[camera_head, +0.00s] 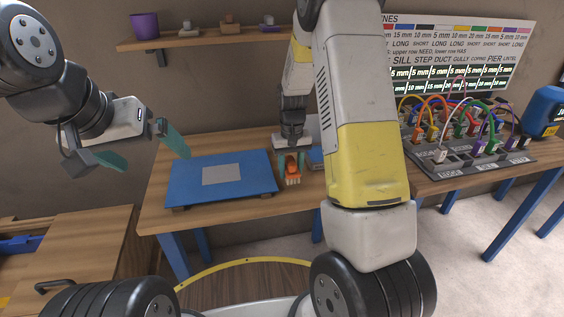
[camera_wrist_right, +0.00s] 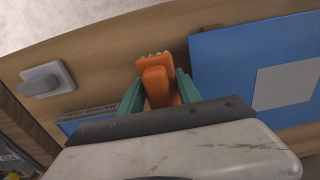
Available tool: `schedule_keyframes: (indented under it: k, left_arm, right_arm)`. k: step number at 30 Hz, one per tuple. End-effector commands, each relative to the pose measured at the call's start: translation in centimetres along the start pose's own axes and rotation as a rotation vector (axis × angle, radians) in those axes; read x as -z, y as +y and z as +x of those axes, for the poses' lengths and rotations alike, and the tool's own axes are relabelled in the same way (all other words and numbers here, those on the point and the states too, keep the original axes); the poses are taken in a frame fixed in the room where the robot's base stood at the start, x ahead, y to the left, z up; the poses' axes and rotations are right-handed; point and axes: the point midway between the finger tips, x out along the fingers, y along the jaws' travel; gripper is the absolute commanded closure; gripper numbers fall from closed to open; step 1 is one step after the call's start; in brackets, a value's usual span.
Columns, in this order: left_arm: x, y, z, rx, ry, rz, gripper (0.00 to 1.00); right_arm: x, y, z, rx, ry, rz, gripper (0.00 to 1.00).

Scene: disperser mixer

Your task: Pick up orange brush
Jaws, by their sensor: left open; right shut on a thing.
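I cannot tell whether the bristles touch the table. My left gripper (camera_head: 147,150) is open and empty, in the air left of the blue board.
The blue board (camera_head: 250,184) with a grey square lies left of the brush. A blue box (camera_wrist_right: 88,118) and a grey block (camera_wrist_right: 46,79) are close by. A cable panel (camera_head: 470,160) stands at right. A shelf (camera_head: 190,40) hangs above.

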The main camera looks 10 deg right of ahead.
Motion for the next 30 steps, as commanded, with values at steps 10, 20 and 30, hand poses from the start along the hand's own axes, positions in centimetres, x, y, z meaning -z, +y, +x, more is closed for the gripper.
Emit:
schedule_keyframes:
  k: [10, 20, 30]
  left_arm:
    - [0.0, 0.0, 0.0, 0.0, 0.0, 0.0, 0.0]
    - [0.0, 0.0, 0.0, 0.0, 0.0, 0.0, 0.0]
    - [0.0, 0.0, 0.0, 0.0, 0.0, 0.0, 0.0]
  right_arm:
    - [-6.7, -2.2, -1.6, 0.002, 0.0, -0.003, 1.0]
    - [-13.5, -4.5, -2.2, 0.001, 0.001, -0.002, 1.0]
    - [-15.2, -5.0, -2.3, 0.0, 0.001, 0.0, 1.0]
